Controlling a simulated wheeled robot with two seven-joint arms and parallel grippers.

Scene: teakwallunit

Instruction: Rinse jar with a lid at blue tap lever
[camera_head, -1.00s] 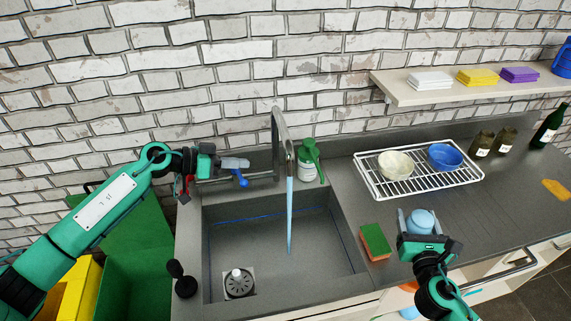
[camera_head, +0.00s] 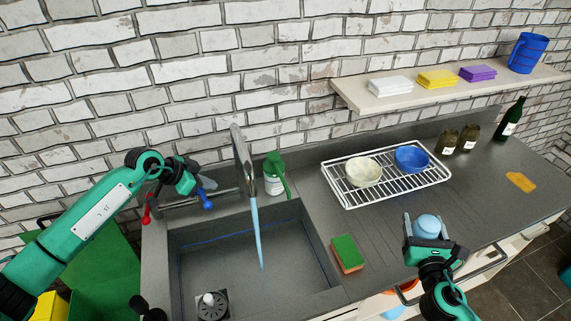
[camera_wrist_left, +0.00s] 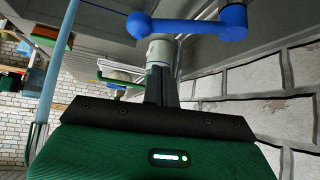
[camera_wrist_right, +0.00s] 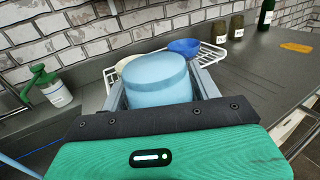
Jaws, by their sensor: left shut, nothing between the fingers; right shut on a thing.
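A light blue jar with a lid (camera_head: 426,226) is held between the fingers of my right gripper (camera_head: 424,232), over the counter to the right of the sink. It fills the middle of the right wrist view (camera_wrist_right: 158,80); its lower part is hidden by the gripper. A blue water stream (camera_head: 257,235) runs from the tap (camera_head: 242,160).
The grey sink (camera_head: 310,240) is below the tap. A green-topped soap bottle (camera_head: 273,183) stands behind it. A sponge (camera_head: 347,253) lies at its right edge. A wire rack (camera_head: 415,190) holds two bowls. A red lever (camera_head: 147,212) is at the left.

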